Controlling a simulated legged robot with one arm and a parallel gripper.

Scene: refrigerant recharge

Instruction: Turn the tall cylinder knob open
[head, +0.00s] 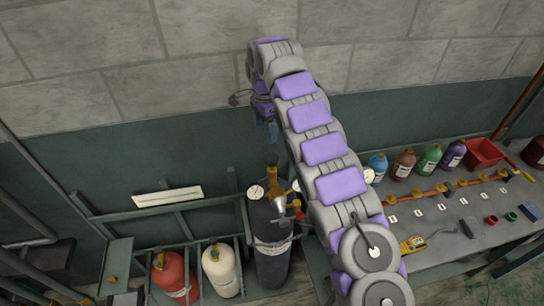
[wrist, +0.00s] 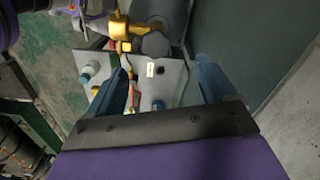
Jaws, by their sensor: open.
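The tall cylinder (head: 272,262) is dark grey and stands upright in the rack, with brass fittings and round gauges near its top. Its small dark knob (head: 271,160) sits on top, just below my gripper (head: 270,130). In the wrist view my gripper (wrist: 165,80) shows two blue fingers spread apart with nothing held between them. A rounded dark grey part (wrist: 155,43) beside a yellow fitting (wrist: 121,30) lies beyond the fingertips. I cannot tell for sure whether it is the knob. My gripper appears apart from the knob.
A red cylinder (head: 174,278) and a cream cylinder (head: 220,271) stand left of the tall one. The bench (head: 440,235) at right holds several bottles, a red bin (head: 484,154) and a yellow meter (head: 412,244). The wall is close behind.

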